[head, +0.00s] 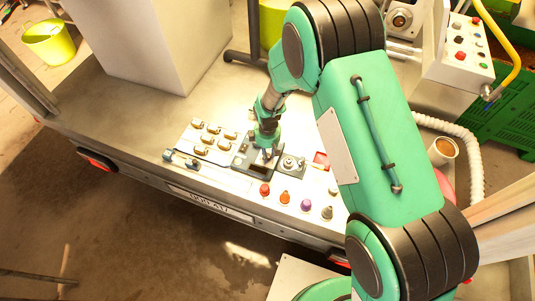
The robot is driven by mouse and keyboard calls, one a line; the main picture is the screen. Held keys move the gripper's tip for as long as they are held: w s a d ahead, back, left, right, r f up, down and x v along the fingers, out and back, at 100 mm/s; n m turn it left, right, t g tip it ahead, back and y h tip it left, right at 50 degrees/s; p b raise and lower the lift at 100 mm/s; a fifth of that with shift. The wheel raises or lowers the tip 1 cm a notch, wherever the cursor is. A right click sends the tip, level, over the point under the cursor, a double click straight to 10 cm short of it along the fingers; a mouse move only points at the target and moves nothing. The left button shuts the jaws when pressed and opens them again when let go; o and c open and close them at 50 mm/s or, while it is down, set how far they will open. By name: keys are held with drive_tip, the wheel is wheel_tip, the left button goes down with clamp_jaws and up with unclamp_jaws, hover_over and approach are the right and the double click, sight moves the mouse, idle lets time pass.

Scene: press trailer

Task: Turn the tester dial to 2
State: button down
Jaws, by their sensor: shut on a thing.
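My gripper (266,154) points down onto a small dark device (258,168) on the trailer bed, which I take to be the tester. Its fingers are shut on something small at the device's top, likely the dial. The dial's pointer and numbers are hidden by the gripper or too small to read. A dark plate with a round metal fitting (291,162) lies just to the right of the gripper.
A pale tray (227,155) with several brownish pieces lies left of my gripper. Several small coloured-topped parts, such as a red one (265,189) and a purple one (306,204), stand along the front edge. A cup (442,151) and control box (461,50) are right.

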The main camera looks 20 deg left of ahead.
drive_tip(key=m, duration=0.5)
drive_tip(key=shift+m+p, duration=0.3)
drive_tip(key=shift+p, duration=0.05)
drive_tip(key=m, duration=0.5)
drive_tip(key=shift+m, duration=0.3)
drive_tip(key=c, duration=1.5)
unclamp_jaws()
drive_tip(key=shift+o, duration=0.2)
wheel_tip(320, 180, up, 12)
